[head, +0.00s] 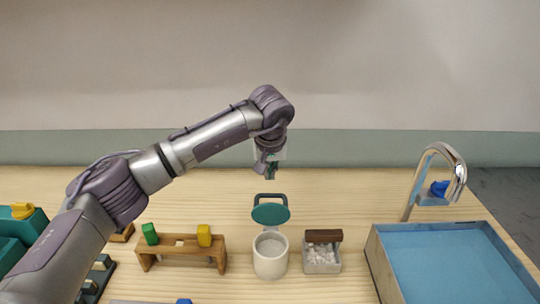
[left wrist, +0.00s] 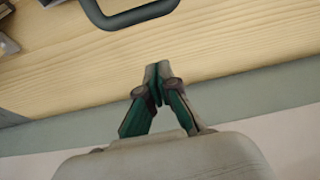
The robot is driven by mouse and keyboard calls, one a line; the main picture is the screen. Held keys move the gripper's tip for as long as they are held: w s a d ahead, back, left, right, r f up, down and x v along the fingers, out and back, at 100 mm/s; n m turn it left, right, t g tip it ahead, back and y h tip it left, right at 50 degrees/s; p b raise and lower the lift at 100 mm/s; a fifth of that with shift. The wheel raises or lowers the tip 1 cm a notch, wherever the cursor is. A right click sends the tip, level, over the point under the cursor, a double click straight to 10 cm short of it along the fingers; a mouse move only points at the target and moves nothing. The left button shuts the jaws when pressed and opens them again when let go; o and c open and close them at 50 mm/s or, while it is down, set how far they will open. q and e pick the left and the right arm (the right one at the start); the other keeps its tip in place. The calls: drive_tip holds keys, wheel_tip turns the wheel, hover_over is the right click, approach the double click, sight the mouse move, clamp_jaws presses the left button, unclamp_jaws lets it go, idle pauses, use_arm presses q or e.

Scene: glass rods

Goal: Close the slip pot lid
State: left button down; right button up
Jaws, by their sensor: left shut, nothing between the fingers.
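The slip pot (head: 270,258) is a white round pot standing on the wooden table, with pale contents showing inside. Its teal lid (head: 271,214) is tilted up and open at the pot's back edge, with a dark loop handle behind it. The loop handle (left wrist: 130,18) also shows at the top of the left wrist view. My left gripper (head: 271,172) is above and behind the lid, pointing down, apart from it. Its fingers (left wrist: 157,75) are shut together and hold nothing. My right gripper is in neither view.
A wooden rack (head: 183,248) with a green and a yellow piece stands left of the pot. A small box (head: 322,258) of white bits with a brown block is close on its right. A blue-floored basin (head: 455,262) with a tap (head: 437,165) is at right. The table behind the pot is clear.

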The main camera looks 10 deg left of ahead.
sight(271, 207)
use_arm(q)
drive_tip(key=s, duration=0.1)
drive_tip(key=s+f+p, duration=0.1)
drive_tip(key=s+d, duration=0.1)
drive_tip(key=shift+s+f+p, duration=0.15)
drive_tip(key=shift+f+p, duration=0.25)
